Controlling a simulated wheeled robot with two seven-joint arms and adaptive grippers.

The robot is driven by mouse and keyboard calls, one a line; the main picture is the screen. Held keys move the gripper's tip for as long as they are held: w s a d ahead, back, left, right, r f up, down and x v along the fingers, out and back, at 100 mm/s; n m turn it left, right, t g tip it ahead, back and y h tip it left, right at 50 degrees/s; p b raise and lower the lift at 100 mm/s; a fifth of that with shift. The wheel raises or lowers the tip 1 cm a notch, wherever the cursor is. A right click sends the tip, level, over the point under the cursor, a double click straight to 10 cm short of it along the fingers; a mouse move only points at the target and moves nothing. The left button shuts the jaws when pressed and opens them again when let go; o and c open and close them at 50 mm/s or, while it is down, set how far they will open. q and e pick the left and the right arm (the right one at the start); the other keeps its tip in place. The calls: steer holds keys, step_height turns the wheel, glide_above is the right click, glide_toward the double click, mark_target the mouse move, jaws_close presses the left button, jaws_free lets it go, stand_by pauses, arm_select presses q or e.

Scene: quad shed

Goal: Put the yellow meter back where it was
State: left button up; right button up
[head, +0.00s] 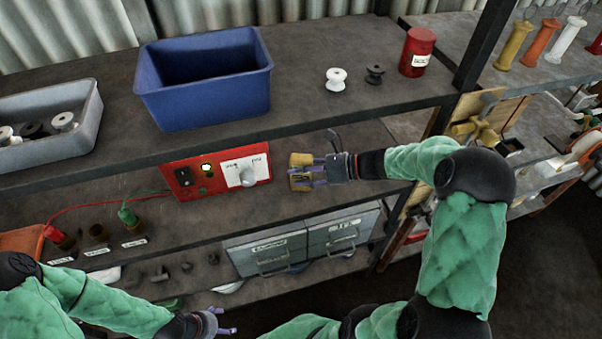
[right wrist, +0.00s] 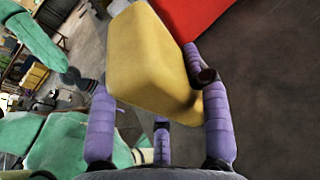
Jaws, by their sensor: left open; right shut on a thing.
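The yellow meter (head: 299,160) is at the right side of the red panel box, above the middle shelf, in the head view. My right gripper (head: 312,172) is shut on it from the right. In the right wrist view the meter (right wrist: 155,62) is a yellow block between the purple fingers of my right gripper (right wrist: 160,110). The meter looks tilted there, and its face is hidden. I cannot tell whether its underside touches the shelf. My left gripper (head: 226,322) is open and empty at the bottom of the head view, low in front of the shelves.
The red panel box (head: 215,172) with a white knob stands just left of the meter. The upper shelf holds a blue bin (head: 204,80), a grey bin (head: 60,150), spools and a red can (head: 417,52). Grey drawers (head: 300,242) sit below. Bare shelf lies right of the box.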

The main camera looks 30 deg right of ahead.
steer(key=o, duration=1.3)
steer(key=shift+f, duration=0.15)
steer(key=shift+d+r, duration=0.1)
steer(key=shift+r, duration=0.15)
steer(key=p+v, duration=0.3)
steer(key=v, duration=0.8)
steer(key=shift+s+d, duration=0.25)
steer(key=shift+d, duration=0.05)
